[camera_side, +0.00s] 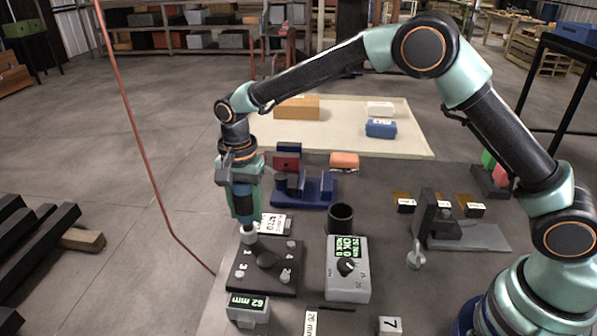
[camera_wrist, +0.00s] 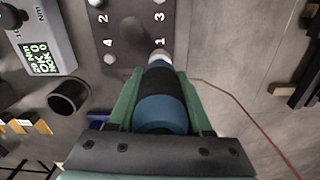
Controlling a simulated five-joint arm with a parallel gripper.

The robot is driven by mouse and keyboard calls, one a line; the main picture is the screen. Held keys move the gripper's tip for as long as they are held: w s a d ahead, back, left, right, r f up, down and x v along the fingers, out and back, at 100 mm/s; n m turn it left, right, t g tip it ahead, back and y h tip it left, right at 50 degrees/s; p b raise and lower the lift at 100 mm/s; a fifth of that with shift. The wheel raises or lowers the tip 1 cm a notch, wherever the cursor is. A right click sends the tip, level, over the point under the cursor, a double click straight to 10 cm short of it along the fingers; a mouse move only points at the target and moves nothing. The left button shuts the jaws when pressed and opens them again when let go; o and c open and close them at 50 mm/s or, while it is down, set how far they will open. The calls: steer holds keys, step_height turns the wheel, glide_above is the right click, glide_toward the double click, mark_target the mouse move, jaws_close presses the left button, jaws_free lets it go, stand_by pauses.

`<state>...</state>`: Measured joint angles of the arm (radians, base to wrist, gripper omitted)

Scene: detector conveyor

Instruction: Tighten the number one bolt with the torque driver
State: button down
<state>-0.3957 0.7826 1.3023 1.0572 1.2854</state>
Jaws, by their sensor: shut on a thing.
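My gripper (camera_side: 244,215) is shut on the torque driver (camera_side: 243,198), which has a blue and black body and a pale socket end. The driver points down, nearly upright. Its socket is over the corner marked 1 of the dark bolt plate (camera_side: 265,261) and hides the number one bolt. In the wrist view the driver (camera_wrist: 162,105) lies between the green fingers of my gripper (camera_wrist: 160,100), and its socket meets the plate (camera_wrist: 128,25) beside the 1. Whether the socket is fully seated on the bolt I cannot tell. Other bolts show at the plate's other marked corners.
A grey controller box (camera_side: 348,270) with a knob and a green OK/NOK display stands right of the plate. A black cup (camera_side: 340,218) and a blue holder (camera_side: 305,189) stand behind. A "62 mm" display (camera_side: 248,308) is in front. A pale conveyor (camera_side: 345,112) lies beyond.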

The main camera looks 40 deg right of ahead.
mark_target(243, 189)
steer(key=shift+f, duration=0.8)
stand_by(3.5)
steer(key=shift+r, duration=0.1)
steer(key=shift+r, duration=3.05)
